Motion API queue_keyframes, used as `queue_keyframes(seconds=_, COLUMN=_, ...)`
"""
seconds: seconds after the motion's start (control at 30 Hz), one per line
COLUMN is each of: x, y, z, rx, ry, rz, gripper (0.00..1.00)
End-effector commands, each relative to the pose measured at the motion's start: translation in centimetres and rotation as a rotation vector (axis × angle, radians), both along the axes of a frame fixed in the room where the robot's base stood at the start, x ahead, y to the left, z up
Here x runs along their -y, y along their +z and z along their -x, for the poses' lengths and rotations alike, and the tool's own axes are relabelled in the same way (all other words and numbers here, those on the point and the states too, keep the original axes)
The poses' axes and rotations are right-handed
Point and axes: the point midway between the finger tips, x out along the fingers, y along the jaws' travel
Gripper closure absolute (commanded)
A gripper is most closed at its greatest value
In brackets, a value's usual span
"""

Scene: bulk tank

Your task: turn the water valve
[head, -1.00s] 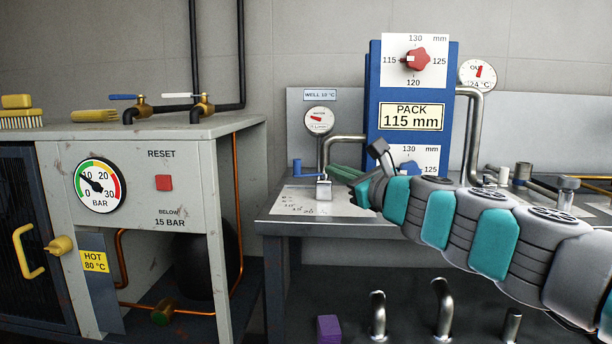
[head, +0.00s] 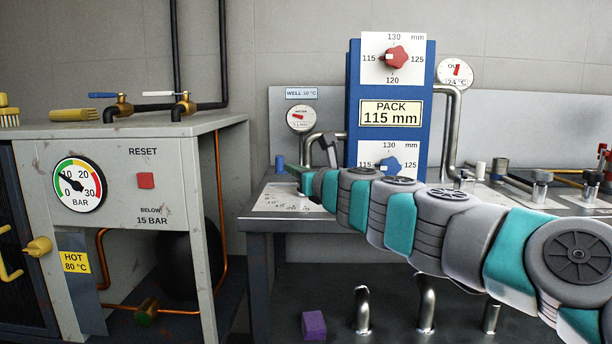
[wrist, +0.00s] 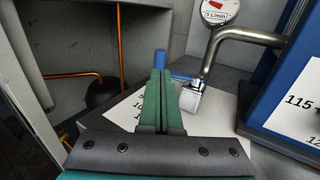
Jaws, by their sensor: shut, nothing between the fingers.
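The water valve sits on the bench under the WELL 10 °C gauge. Its metal body (wrist: 191,98) and part of its blue lever (wrist: 181,76) show in the wrist view, just right of my fingers. The upright blue grip of the lever shows just beyond my fingertips in the wrist view (wrist: 160,60) and at the bench's left end in the head view (head: 279,163). My gripper (wrist: 160,74), with green fingers, is shut and empty. Its tips overlap the lever in the picture; I cannot tell whether they touch.
A blue PACK panel (head: 391,145) with red and blue knobs stands right of the valve. A bent metal pipe (wrist: 240,36) rises from the valve. The grey cabinet (head: 119,176) with a pressure gauge is to the left, a gap away from the bench (head: 257,226).

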Motion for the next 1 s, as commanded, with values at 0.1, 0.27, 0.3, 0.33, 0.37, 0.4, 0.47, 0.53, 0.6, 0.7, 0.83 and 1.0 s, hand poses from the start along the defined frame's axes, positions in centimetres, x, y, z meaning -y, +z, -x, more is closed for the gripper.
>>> queue_keyframes(seconds=0.1, x=-0.9, y=0.0, z=-1.5, rx=0.000, ry=0.000, rz=-0.001, gripper=1.00)
queue_keyframes(seconds=0.27, x=-1.7, y=-0.1, z=-3.0, rx=-0.001, ry=0.001, rz=0.000, gripper=1.00)
queue_keyframes(seconds=0.3, x=-1.8, y=0.0, z=-3.2, rx=0.000, ry=0.001, rz=-0.001, gripper=1.00)
queue_keyframes(seconds=0.33, x=-1.9, y=0.1, z=-3.4, rx=0.000, ry=0.002, rz=-0.001, gripper=1.00)
queue_keyframes(seconds=0.37, x=-2.0, y=0.1, z=-3.5, rx=0.002, ry=0.002, rz=-0.001, gripper=1.00)
queue_keyframes(seconds=0.4, x=-2.1, y=0.1, z=-3.6, rx=0.002, ry=0.002, rz=-0.001, gripper=1.00)
queue_keyframes(seconds=0.47, x=-2.2, y=0.1, z=-3.8, rx=0.002, ry=0.002, rz=-0.001, gripper=1.00)
queue_keyframes(seconds=0.53, x=-2.2, y=0.1, z=-3.9, rx=0.001, ry=0.003, rz=0.000, gripper=1.00)
queue_keyframes(seconds=0.6, x=-2.3, y=0.1, z=-3.9, rx=0.001, ry=0.003, rz=0.000, gripper=1.00)
queue_keyframes(seconds=0.7, x=-2.3, y=0.1, z=-3.9, rx=0.001, ry=0.002, rz=0.000, gripper=1.00)
queue_keyframes(seconds=0.83, x=-2.2, y=0.1, z=-3.9, rx=0.001, ry=0.002, rz=0.000, gripper=1.00)
queue_keyframes(seconds=1.0, x=-2.5, y=0.2, z=-4.2, rx=0.000, ry=-0.010, rz=-0.004, gripper=1.00)
